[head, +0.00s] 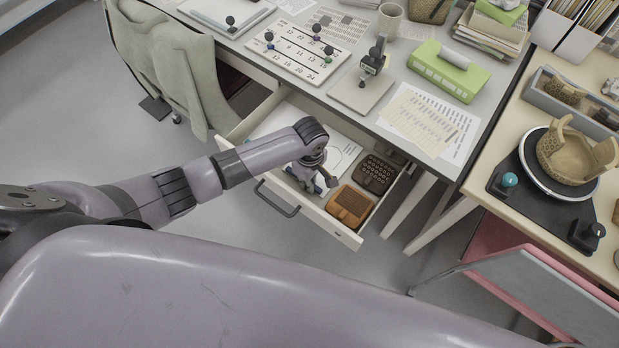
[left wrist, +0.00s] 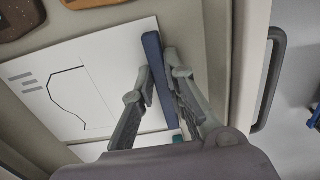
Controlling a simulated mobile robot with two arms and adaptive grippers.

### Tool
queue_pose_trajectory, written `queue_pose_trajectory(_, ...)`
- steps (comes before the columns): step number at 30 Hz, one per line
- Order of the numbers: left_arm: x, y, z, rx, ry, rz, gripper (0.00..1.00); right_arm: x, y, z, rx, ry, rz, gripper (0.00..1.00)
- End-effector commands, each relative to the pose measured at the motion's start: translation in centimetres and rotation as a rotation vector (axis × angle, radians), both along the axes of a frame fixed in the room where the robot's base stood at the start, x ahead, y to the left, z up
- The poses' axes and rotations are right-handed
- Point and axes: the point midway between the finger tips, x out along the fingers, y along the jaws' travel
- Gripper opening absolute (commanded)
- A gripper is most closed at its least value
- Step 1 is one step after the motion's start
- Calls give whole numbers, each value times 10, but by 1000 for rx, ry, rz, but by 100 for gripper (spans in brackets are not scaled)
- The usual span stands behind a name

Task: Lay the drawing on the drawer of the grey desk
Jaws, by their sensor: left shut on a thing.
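The drawing (head: 342,153), a white sheet with a dark outline, is within the open drawer (head: 338,231) of the grey desk (head: 400,100). The left wrist view shows the drawing (left wrist: 70,95) with a blue strip (left wrist: 154,60) along its edge. My left gripper (head: 320,183) is over the drawer's front part. In the left wrist view its fingers (left wrist: 158,92) are shut on the blue strip. The sheet looks about level with the drawer floor; I cannot tell whether it rests fully there. The gripper and arm hide part of it. My right gripper is not in view.
The desk top holds papers (head: 430,122), a green box (head: 449,73) and a small stand (head: 361,92). A green chair (head: 165,60) stands left of the drawer.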

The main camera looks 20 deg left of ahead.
Motion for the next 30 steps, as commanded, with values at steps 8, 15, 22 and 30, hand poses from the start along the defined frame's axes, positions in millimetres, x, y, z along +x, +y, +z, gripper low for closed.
queue_pose_trajectory(8, 0, 0, 0, 0, 0, 0, 13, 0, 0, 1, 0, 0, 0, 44)
queue_pose_trajectory(15, 0, 0, 0, 0, 0, 0, 29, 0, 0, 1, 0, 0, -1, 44)
queue_pose_trajectory(22, 0, 0, 0, 0, 0, 0, 36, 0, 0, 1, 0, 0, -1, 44)
queue_pose_trajectory(30, 0, 1, 0, 0, 0, 0, 48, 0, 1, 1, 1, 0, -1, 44)
